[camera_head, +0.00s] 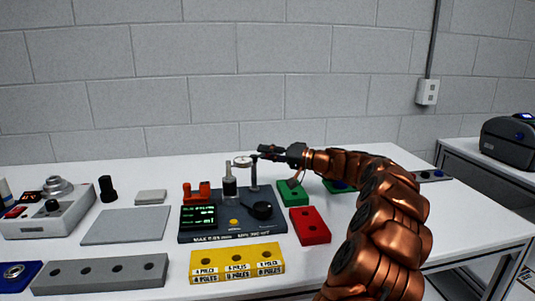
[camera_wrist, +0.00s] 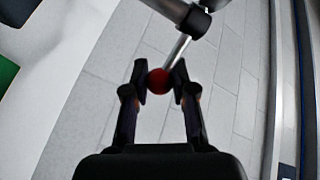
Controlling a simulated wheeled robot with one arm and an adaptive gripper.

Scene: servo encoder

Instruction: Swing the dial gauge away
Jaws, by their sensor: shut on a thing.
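The dial gauge (camera_head: 243,161) has a small round white face and sits high on a thin upright post (camera_head: 254,178). The post stands on a dark fixture base (camera_head: 275,227). My gripper (camera_head: 265,151) reaches in from the right at the top of the post, just right of the gauge. In the wrist view, my gripper's fingers (camera_wrist: 158,82) are shut on a red ball knob (camera_wrist: 158,83) at the end of a pale rod (camera_wrist: 178,50). The knob is hidden by the fingers in the head view. The gauge face is too small to read.
A yellow labelled block (camera_head: 237,264) is in front. A red block (camera_head: 309,226) and a green block (camera_head: 292,195) stand right, near my arm. A grey plate (camera_head: 125,226) lies left.

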